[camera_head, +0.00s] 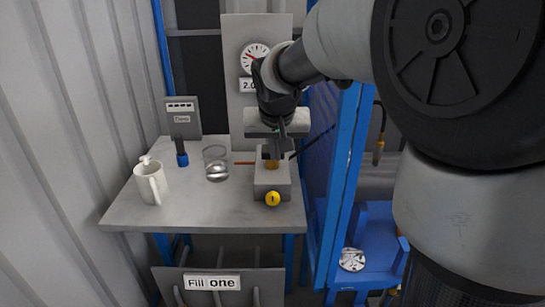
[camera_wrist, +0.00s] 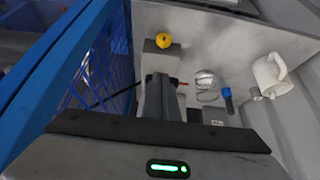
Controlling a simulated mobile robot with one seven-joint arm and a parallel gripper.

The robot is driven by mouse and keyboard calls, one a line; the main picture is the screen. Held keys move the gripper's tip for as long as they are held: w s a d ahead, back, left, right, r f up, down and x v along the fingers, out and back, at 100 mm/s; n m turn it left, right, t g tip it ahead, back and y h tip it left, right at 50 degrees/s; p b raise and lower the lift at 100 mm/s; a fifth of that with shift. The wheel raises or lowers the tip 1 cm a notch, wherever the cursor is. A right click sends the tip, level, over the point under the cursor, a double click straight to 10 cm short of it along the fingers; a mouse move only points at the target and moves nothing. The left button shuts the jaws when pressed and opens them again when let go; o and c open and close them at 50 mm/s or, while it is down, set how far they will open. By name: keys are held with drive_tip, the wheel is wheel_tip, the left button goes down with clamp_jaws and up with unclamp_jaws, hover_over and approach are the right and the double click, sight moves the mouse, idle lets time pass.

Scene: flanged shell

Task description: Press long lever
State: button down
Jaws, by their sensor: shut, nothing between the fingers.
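A grey block (camera_head: 272,183) stands at the table's right side, with a yellow ball knob (camera_head: 273,198) at its front and a brass-coloured part on its top. In the wrist view the yellow knob (camera_wrist: 163,40) shows beyond the block (camera_wrist: 160,56). A thin dark rod (camera_head: 312,140) runs from beside the block up to the right; a short orange rod (camera_head: 243,163) points left. I cannot tell which of these is the long lever. My gripper (camera_head: 271,155) is shut and points down just over the block; I cannot tell whether it touches. In the wrist view its fingers (camera_wrist: 163,100) hide part of the block.
On the table (camera_head: 225,205) are a white mug (camera_head: 151,182), a clear glass (camera_head: 215,163) and a blue-black object (camera_head: 181,152). A gauge panel (camera_head: 238,95) rises behind. A blue frame (camera_head: 345,170) stands close on the right. The table's front middle is clear.

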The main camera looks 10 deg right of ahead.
drive_tip(key=v, duration=0.4)
drive_tip(key=shift+s+a+r+p, duration=0.1)
drive_tip(key=shift+s+r+p, duration=0.15)
drive_tip(key=shift+r+p, duration=0.1)
drive_tip(key=s+f+n+y, duration=0.1)
drive_tip(key=s+f+n, duration=0.1)
drive_tip(key=s, duration=2.2)
wheel_tip(320, 180, up, 18)
drive_tip(key=p, duration=1.8)
drive_tip(key=shift+d+p, duration=0.3)
drive_tip(key=shift+s, duration=0.1)
